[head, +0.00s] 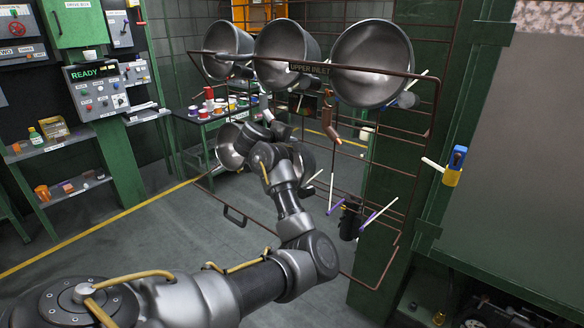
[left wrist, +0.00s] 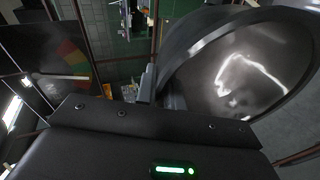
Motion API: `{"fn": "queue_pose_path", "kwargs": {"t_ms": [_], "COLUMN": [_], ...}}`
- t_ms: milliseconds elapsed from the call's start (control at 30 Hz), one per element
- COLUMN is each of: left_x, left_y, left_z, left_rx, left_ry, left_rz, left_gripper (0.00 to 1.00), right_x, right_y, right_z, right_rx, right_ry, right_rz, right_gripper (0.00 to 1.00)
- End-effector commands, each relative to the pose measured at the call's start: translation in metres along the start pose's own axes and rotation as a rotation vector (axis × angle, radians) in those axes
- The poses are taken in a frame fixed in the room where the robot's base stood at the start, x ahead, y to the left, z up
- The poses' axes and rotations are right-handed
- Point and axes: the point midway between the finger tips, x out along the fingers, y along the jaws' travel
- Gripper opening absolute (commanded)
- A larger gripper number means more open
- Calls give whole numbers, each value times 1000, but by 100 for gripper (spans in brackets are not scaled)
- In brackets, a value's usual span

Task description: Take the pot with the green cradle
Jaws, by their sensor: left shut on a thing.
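A steel pot (head: 230,147) hangs at the lower left of the wire rack, its open mouth toward me. It also fills the right of the left wrist view (left wrist: 245,75). My left gripper (head: 265,128) is at this pot's right rim and is shut on the pot; the arm hides the exact contact. I cannot make out a green cradle; the pot and arm hide what is behind. Three larger pots hang in the upper row: left (head: 228,45), middle (head: 285,50) and right (head: 372,62). My right gripper is not in view.
A paint-can table (head: 205,115) is behind. The floor at left is clear.

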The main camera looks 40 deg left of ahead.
Motion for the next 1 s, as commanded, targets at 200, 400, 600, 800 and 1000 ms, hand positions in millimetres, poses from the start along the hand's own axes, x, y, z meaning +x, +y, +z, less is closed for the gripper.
{"fn": "queue_pose_path", "kwargs": {"t_ms": [200, 400, 600, 800, 1000], "left_x": [-1, -4, -9, -24, -50], "left_y": [1, 8, 20, 33, 46], "left_z": [-1, -3, -5, -13, -25], "left_rx": [1, 3, 2, 2, 3], "left_ry": [2, 3, 4, 7, 8], "left_rz": [1, 2, 3, 3, 5], "left_gripper": [0, 0, 0, 0, 0], "right_x": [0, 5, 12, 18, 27], "right_y": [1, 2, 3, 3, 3], "right_z": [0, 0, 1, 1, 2], "right_rx": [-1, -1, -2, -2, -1], "right_ry": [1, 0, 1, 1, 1], "right_rz": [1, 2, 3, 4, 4], "right_gripper": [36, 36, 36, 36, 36]}}
